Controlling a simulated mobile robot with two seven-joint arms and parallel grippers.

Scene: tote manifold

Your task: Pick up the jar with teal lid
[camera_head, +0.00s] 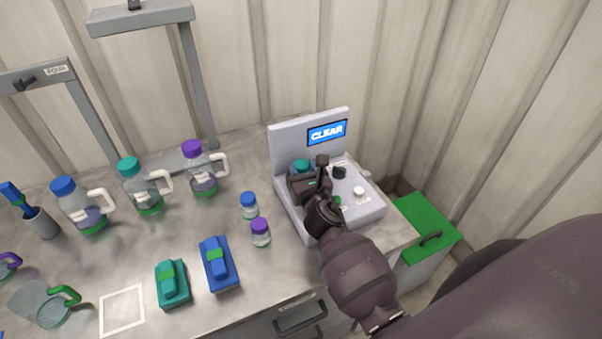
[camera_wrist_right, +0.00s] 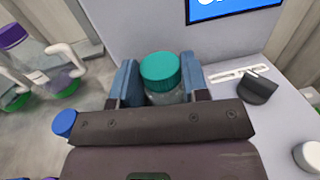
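The jar with the teal lid (camera_wrist_right: 160,70) stands upright on the grey device at the back right. Its clear body shows below the lid in the right wrist view. In the head view its teal lid (camera_head: 300,166) shows just behind my right gripper (camera_head: 310,182), which hides most of the jar. In the right wrist view the two blue fingers of my right gripper (camera_wrist_right: 161,84) stand on either side of the jar, close to it. I cannot tell whether they press on it. My left gripper is not in view.
The device's upright panel (camera_head: 290,142) with a CLEAR screen stands right behind the jar. A black knob (camera_head: 339,172) and white button (camera_head: 359,191) are to its right. Blue-lidded (camera_head: 249,205) and purple-lidded (camera_head: 261,232) jars stand left. A green-lidded bin (camera_head: 425,228) is at right.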

